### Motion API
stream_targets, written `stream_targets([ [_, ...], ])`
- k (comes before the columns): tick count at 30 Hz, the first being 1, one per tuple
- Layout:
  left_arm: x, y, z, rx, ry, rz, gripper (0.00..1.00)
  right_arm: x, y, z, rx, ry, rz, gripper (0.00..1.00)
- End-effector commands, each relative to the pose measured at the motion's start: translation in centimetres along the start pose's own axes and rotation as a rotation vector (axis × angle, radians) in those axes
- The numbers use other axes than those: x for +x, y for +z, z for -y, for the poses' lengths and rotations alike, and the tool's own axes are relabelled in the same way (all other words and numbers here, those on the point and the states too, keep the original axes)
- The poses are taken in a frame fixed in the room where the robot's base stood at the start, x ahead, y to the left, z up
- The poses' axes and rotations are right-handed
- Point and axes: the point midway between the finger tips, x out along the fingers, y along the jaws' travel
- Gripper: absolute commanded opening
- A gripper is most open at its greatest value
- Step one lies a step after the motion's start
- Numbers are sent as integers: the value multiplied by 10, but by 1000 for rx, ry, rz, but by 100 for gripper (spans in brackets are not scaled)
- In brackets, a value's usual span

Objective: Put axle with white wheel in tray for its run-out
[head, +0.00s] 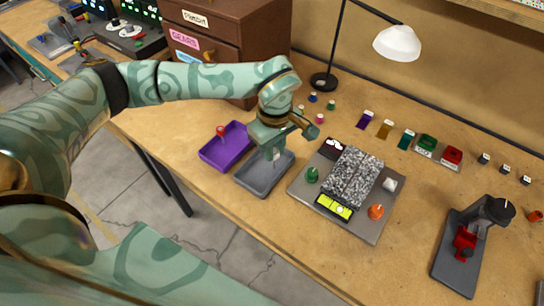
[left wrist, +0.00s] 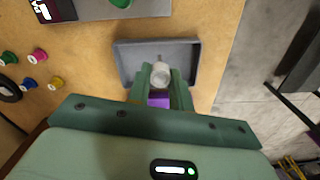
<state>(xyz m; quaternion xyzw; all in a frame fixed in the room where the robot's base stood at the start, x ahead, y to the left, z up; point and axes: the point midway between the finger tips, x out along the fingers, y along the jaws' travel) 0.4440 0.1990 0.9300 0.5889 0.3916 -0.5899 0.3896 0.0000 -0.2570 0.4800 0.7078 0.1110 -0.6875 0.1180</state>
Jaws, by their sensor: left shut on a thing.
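My left gripper (head: 275,148) is above the grey tray (head: 251,181), pointing down. It is shut on the axle with white wheel (left wrist: 161,75), which sits between the fingertips in the left wrist view. In that view the grey tray (left wrist: 119,60) lies behind the wheel, and a short axle end sticks out past it. Whether the axle touches the tray floor I cannot tell. In the head view the gripper mostly hides the axle. My right gripper is not in view.
A purple tray (head: 232,154) with a red-topped piece (head: 220,131) is left of the grey tray. A slot track device (head: 375,225) with knobs is to the right. Small coloured pieces, a lamp (head: 397,43) and a dark stand (head: 453,268) are also on the table.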

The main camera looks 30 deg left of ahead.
Motion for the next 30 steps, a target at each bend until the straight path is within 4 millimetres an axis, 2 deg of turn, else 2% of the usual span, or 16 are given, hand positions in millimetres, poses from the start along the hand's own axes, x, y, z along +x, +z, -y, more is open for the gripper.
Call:
stream_targets([
  [7, 19, -15, -2, -2, 0, -1, 0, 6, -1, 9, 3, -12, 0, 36],
  [12, 47, -13, -1, 1, -2, 2, 0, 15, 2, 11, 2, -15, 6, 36],
  [23, 49, -14, -2, 0, 1, -1, 0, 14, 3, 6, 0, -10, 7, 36],
  [24, 49, -14, -2, 0, 1, -1, 32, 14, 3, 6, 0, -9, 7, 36],
  [25, 48, -14, -2, 0, 1, -1, 40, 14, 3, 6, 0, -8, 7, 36],
  [30, 48, -14, -2, 0, 1, -1, 43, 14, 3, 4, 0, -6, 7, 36],
])
